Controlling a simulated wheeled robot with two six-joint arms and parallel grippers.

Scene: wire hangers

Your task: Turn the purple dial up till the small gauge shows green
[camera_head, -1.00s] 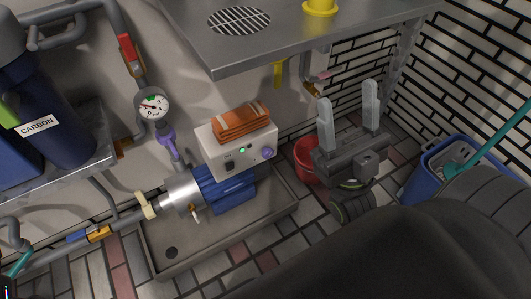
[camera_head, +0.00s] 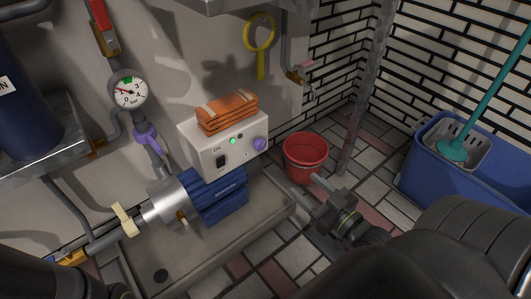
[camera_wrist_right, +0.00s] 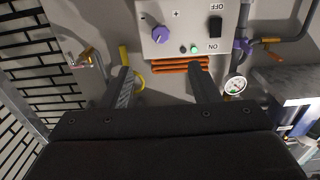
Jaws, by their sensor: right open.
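The purple dial (camera_head: 260,144) is on the right of the front of a white control box (camera_head: 205,152). In the right wrist view the dial (camera_wrist_right: 161,34) is ahead of the fingers. The small round gauge (camera_head: 129,92) hangs on the pipe at the left; it has a green band at the top. Its needle seems to point left of that band, but it is small. The gauge also shows in the right wrist view (camera_wrist_right: 235,86). My right gripper (camera_head: 304,187) is open and empty, right of and below the dial, apart from it. My left gripper is out of view.
A folded orange cloth (camera_head: 228,113) lies on the box. A blue pump (camera_head: 218,196) sits below in a grey tray (camera_head: 222,241). A red bucket (camera_head: 305,158) stands behind my right gripper. A blue mop bucket (camera_head: 414,170) is at the right. A purple valve handle (camera_head: 147,138) is under the gauge.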

